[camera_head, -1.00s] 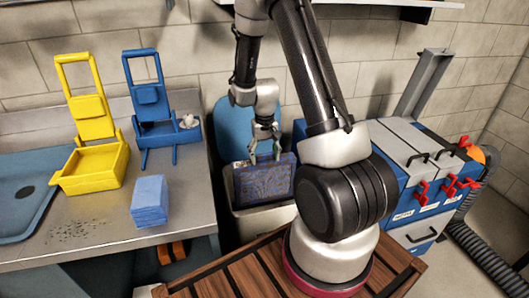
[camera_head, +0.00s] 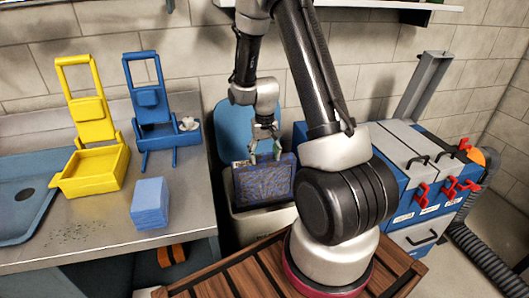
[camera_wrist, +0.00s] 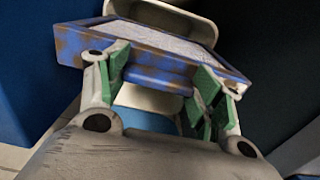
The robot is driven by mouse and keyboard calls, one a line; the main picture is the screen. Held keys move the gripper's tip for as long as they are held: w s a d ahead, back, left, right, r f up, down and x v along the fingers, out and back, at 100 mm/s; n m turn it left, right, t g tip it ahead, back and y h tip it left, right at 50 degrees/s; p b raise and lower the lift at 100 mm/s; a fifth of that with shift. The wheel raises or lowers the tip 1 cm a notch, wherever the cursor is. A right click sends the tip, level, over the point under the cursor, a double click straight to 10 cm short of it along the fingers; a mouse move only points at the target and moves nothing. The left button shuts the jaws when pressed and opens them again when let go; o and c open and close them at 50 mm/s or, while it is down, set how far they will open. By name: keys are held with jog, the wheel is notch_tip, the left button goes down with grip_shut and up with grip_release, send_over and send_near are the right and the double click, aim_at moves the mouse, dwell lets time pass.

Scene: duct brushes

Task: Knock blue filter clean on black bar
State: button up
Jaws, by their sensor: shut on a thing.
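The blue filter (camera_head: 264,184) is a flat framed panel with a dark, dirt-streaked face. My gripper (camera_head: 265,150) is shut on its upper edge and holds it upright over a pale bin (camera_head: 236,228). In the wrist view the green-padded fingers of my gripper (camera_wrist: 160,90) close on a tab of the filter's worn blue frame (camera_wrist: 200,65), and its greyish mesh faces away. A black bar cannot be made out clearly in either view.
A steel counter at left holds a yellow holder (camera_head: 92,170), a blue holder (camera_head: 165,135) and a blue block (camera_head: 150,203). A blue lid (camera_head: 234,122) stands behind the bin. A blue-grey unit (camera_head: 400,165) with red clamps stands at right.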

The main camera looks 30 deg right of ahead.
jog(key=shift+f, duration=0.55)
jog(key=shift+r, duration=0.1)
jog(key=shift+r, duration=1.2)
jog(key=shift+f, duration=1.3)
jog(key=shift+r, duration=0.1)
